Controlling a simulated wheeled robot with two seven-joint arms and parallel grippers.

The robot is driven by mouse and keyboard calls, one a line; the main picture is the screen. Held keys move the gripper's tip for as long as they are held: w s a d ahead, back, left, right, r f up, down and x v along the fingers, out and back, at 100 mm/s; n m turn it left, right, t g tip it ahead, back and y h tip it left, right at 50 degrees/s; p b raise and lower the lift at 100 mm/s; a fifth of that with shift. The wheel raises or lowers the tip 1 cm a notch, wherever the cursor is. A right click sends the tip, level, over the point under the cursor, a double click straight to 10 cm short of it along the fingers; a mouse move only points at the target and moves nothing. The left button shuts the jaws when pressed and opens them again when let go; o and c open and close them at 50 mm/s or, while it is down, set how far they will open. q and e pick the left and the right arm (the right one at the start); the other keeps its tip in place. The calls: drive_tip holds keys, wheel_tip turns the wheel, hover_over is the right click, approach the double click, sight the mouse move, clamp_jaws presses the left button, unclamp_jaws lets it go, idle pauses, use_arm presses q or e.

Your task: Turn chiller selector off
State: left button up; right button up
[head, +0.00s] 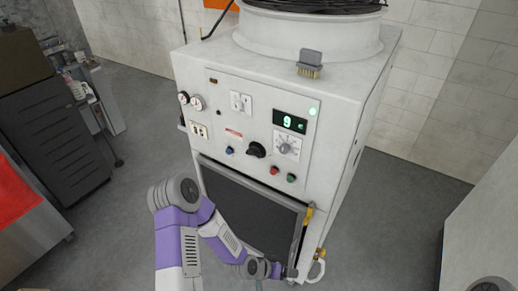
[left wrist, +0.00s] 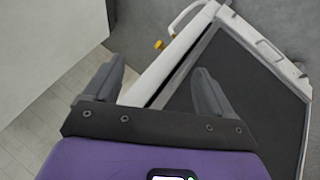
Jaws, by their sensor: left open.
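I cannot read which one is labelled chiller. A green-lit display (head: 290,122) shows a 9 above the dial. My left arm reaches below the panel, in front of the dark door (head: 250,208). My left gripper (left wrist: 157,88) is open and empty in the left wrist view, its fingers over the lower door area, away from the knobs. My right gripper is not seen.
Blue (head: 230,150), red (head: 274,170) and green (head: 291,178) buttons sit near the black knob. Two gauges (head: 190,101) and switches (head: 241,102) are at upper left. Yellow fittings and a white pipe (head: 317,270) stand at the lower right.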

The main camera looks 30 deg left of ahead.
use_arm(q)
drive_tip(key=w+a+r+t+y+p, duration=0.1)
drive_tip(key=w+a+r+t+p, duration=0.3)
drive_tip(key=w+a+r, duration=0.55)
drive_tip(key=m+t+y+p, duration=0.2)
drive_tip(key=m+t+y, duration=0.1)
drive_tip(key=t, duration=0.5)
approach(252, 156)
drive_tip(key=w, duration=0.9)
drive_tip(key=shift+w+d+r, duration=0.1)
drive_tip(key=shift+d+r, duration=0.05)
drive_tip(key=shift+d, duration=0.15)
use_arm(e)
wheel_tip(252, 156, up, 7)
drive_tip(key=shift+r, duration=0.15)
use_arm(q)
drive_tip(key=c, duration=1.1)
drive_tip(key=shift+o, duration=0.2)
